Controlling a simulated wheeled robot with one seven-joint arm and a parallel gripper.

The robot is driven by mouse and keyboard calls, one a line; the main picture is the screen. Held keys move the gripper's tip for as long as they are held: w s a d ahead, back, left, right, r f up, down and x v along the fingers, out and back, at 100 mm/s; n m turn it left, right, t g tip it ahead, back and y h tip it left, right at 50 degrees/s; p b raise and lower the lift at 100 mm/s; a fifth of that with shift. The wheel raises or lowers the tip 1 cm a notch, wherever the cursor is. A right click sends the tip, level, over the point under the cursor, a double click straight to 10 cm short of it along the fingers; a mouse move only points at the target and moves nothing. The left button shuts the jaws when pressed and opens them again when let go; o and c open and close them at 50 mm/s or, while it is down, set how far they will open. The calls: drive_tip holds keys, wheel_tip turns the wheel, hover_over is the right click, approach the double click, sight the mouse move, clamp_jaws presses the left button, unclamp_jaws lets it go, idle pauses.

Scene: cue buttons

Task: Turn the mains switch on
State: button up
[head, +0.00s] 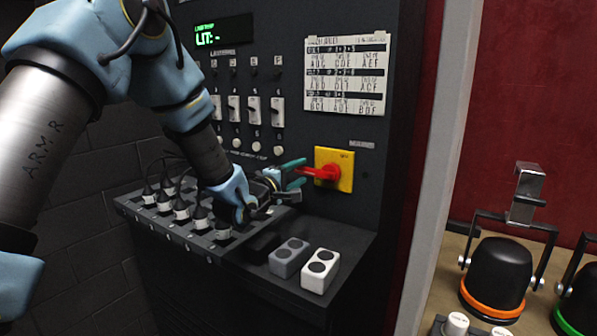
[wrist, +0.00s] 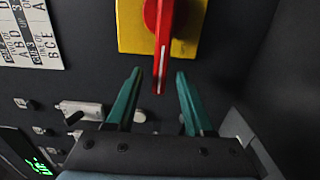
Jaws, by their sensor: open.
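The mains switch is a red rotary handle (head: 322,173) on a yellow plate (head: 346,158) on the dark cabinet front. In the head view the handle lies roughly level and points left toward my gripper (head: 298,173). In the wrist view the red handle (wrist: 163,45) reaches down from the yellow plate (wrist: 130,25), its tip between the ends of the two green fingers. My gripper (wrist: 157,82) is open, with one finger on each side of the handle tip. I see a gap between each finger and the handle.
A ledge with plugged cables (head: 182,212) and two button boxes, one grey (head: 289,258) and one white (head: 320,271), sits below the arm. Toggle switches (head: 254,108) are left of the plate. A paper chart (head: 346,73) hangs above. Black lamps (head: 497,272) stand at right.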

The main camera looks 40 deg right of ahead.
clamp_jaws()
idle(0.4)
idle(1.0)
